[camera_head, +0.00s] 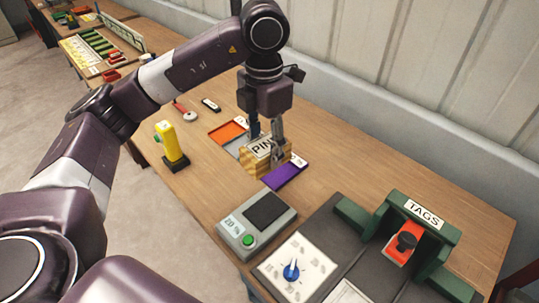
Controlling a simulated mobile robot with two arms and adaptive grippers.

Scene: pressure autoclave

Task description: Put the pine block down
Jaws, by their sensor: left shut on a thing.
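The pine block (257,164) is a light wooden block with a white label on top that reads "PIN", the rest covered by a finger. It is over the wooden table, between an orange-and-grey tray (228,133) and a purple tray (287,175). My left gripper (277,148) points down from above and is shut on the block. The block looks upright. I cannot tell whether its underside touches the surface or a tray below it. My right gripper is not in view.
A meter with a green button (248,241) stands in front of the block. A yellow device (171,145) stands to the left. A green holder marked TAGS (425,217) is at the right. Bare tabletop (380,170) lies right of the block, before the wall.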

